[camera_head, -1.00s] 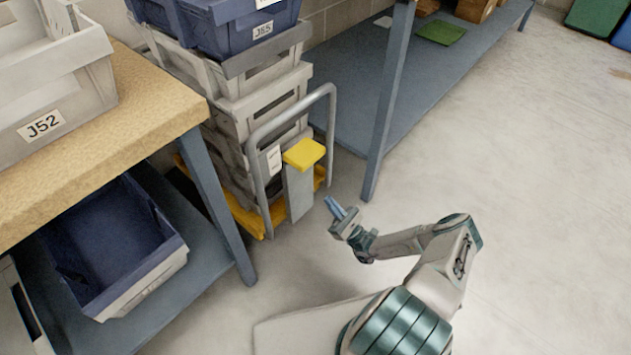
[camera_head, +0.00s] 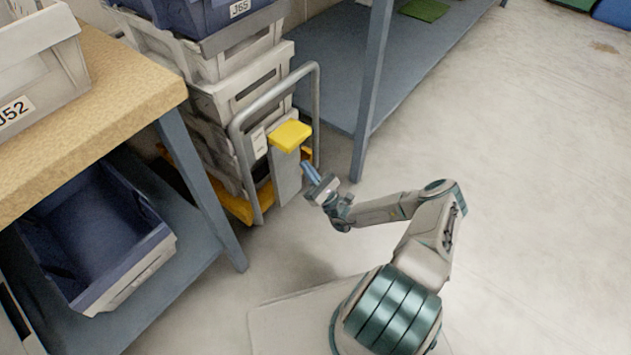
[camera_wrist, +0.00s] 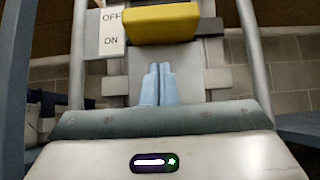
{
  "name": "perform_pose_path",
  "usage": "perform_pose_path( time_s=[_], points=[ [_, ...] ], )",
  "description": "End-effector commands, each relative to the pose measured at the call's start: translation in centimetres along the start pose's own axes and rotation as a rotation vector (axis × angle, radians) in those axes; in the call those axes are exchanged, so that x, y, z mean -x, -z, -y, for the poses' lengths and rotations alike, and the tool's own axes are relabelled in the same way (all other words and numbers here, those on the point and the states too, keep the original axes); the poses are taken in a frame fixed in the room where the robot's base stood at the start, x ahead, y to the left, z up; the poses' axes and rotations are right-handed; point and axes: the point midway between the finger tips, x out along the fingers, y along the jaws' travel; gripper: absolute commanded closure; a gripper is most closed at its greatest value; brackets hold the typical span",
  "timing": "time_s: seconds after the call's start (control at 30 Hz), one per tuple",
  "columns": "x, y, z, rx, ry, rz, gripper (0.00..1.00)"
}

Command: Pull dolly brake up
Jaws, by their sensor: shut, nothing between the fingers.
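The yellow brake pedal (camera_head: 290,135) sits at the top of a grey upright plate (camera_head: 286,175) at the front of the dolly, inside its grey tube handle (camera_head: 238,143). In the wrist view the yellow brake (camera_wrist: 161,23) is at the top centre, and a white OFF/ON label (camera_wrist: 111,32) is left of it, OFF above ON. My gripper (camera_head: 311,172) is shut and empty, right of the grey plate and lower than the brake. In the wrist view my blue fingertips (camera_wrist: 157,70) are together, below the brake, with a small gap between them and it.
Stacked grey and blue crates (camera_head: 240,70) stand on the yellow dolly base (camera_head: 232,203). A table with a lower shelf and a blue bin (camera_head: 135,275) is at the left. A blue rack post (camera_head: 371,90) stands behind my gripper. The floor at the right is clear.

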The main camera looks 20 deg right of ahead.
Motion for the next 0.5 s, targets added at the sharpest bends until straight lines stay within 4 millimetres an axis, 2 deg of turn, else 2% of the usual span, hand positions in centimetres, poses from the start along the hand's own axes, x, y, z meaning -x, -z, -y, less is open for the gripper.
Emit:
perform_pose_path(
  time_s=[0.1,0.3,0.5],
  points=[
    [-2.5,0.1,0.0,-0.001,-0.003,0.001,1.0],
    [-4.2,-1.9,0.1,0.001,0.0,0.0,1.0],
    [-5.0,-2.8,0.0,0.001,0.0,0.0,1.0]
  ],
)
